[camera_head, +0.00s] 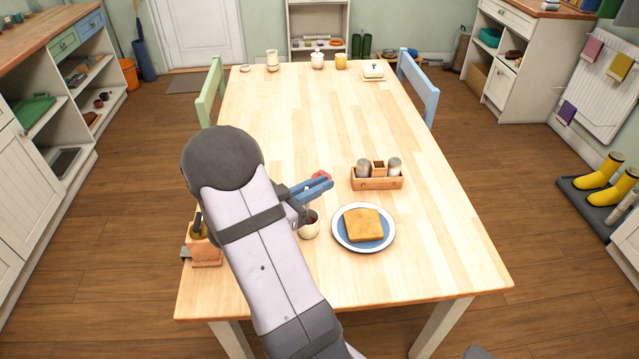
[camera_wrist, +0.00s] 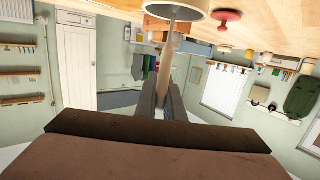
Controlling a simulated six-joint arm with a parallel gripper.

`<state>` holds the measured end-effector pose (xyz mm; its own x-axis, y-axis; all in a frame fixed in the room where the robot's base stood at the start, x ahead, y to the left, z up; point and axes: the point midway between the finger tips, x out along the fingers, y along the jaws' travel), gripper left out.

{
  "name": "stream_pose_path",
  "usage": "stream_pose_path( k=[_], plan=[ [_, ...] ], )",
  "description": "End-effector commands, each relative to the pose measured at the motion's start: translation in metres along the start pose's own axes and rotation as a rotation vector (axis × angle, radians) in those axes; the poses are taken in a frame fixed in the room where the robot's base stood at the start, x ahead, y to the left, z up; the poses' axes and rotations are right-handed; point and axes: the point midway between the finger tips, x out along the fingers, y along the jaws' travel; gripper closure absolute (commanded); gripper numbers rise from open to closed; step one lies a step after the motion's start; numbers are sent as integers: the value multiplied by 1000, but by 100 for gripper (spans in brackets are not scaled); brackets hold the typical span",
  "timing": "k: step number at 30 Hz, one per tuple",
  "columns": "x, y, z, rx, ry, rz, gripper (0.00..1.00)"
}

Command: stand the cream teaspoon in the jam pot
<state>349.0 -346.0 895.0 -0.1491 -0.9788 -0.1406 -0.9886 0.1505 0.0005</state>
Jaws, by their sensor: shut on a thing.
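My gripper (camera_head: 316,188) is shut on the cream teaspoon, just above and beyond the jam pot in the head view. In the wrist view, the teaspoon's pale shaft (camera_wrist: 168,62) runs up from between my fingers (camera_wrist: 165,105) to a round, dark-edged shape (camera_wrist: 190,9) at the top edge. I cannot tell whether the spoon's end is inside it or in front of it. The teaspoon is not clear in the head view. The jam pot (camera_head: 309,231) is small and cream, with dark red inside, and stands upright on the table.
A red round piece (camera_head: 321,174) lies beside my fingers. A plate (camera_head: 337,243) with toast (camera_head: 363,225) and a wooden caddy (camera_head: 377,184) stand to the right. A wooden holder (camera_head: 206,253) stands left, partly behind my arm. The far middle of the table is clear.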

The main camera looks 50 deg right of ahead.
Motion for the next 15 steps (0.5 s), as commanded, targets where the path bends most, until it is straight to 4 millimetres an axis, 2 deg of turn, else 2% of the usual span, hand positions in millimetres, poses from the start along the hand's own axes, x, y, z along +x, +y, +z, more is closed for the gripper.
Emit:
stream_pose_path(
  k=[11, 12, 14, 15],
  plan=[
    [0, 0, 2, 0, 0, 0, 100],
    [0, 0, 2, 0, 0, 0, 87],
    [0, 0, 2, 0, 0, 0, 73],
    [0, 0, 2, 0, 0, 0, 70]
  ],
)
